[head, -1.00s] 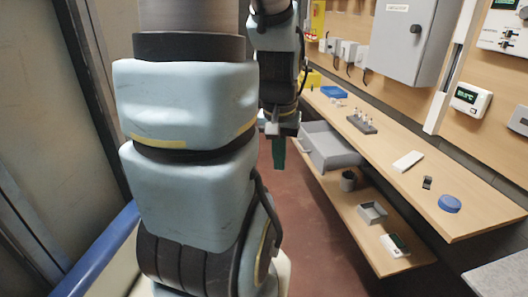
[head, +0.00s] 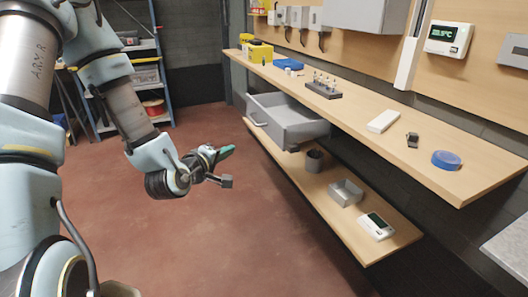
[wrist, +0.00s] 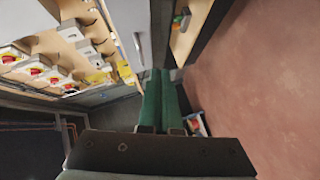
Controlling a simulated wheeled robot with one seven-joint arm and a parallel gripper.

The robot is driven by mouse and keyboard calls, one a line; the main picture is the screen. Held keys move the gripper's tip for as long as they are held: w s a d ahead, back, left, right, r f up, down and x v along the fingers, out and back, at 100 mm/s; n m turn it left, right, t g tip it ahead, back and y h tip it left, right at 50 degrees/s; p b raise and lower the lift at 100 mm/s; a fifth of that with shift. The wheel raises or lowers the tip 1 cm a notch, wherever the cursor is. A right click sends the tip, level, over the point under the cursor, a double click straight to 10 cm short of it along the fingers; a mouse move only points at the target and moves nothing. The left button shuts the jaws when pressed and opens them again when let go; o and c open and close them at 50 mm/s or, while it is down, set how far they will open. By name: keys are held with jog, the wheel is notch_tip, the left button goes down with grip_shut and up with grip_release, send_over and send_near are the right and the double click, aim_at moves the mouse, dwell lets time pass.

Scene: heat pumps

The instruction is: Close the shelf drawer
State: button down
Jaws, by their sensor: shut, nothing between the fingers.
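The grey shelf drawer (head: 286,128) hangs under the upper wooden shelf and stands pulled out towards the aisle, with its handle (head: 257,121) on the front panel. My gripper (head: 228,151) has green fingers and is in the aisle to the left of the drawer in the head view, apart from it. In the wrist view the green fingers (wrist: 161,100) lie together with nothing held. A grey surface (wrist: 138,35) beyond the fingertips may be the drawer, but I cannot tell.
The upper shelf (head: 372,98) carries a dark rack (head: 323,90), a white block (head: 383,121) and a blue roll (head: 446,160). The lower shelf (head: 325,203) holds a dark cup (head: 315,160), a grey tray (head: 346,192) and a white device (head: 376,227). The red floor (head: 230,235) is clear.

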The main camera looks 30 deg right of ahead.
jog(key=s+d+n+t+h+b, duration=0.1)
jog(key=d+n+h+b, duration=0.1)
jog(key=n, duration=0.1)
jog(key=t+p, duration=0.1)
jog(key=p, duration=0.2)
send_near(272, 129)
jog(key=shift+n, duration=0.3)
jog(key=w+d, duration=0.2)
jog(key=w, duration=0.1)
jog(key=w+d, duration=0.1)
jog(key=w, duration=0.1)
jog(key=shift+d, duration=0.3)
jog(key=shift+s+d+f, duration=0.1)
jog(key=shift+d, duration=0.45)
jog(key=shift+s+d, duration=0.1)
jog(key=shift+d, duration=0.25)
jog(key=d+b, duration=0.1)
jog(key=d, duration=0.4)
jog(key=s+d+b, duration=0.1)
jog(key=d+b, duration=0.1)
jog(key=d, duration=0.3)
jog(key=s+d+b, duration=0.1)
jog(key=d+b, duration=0.1)
jog(key=d, duration=0.3)
jog(key=shift+f, duration=0.1)
jog(key=shift+d, duration=0.3)
jog(key=shift+d+r, duration=0.2)
jog(key=shift+r, duration=0.05)
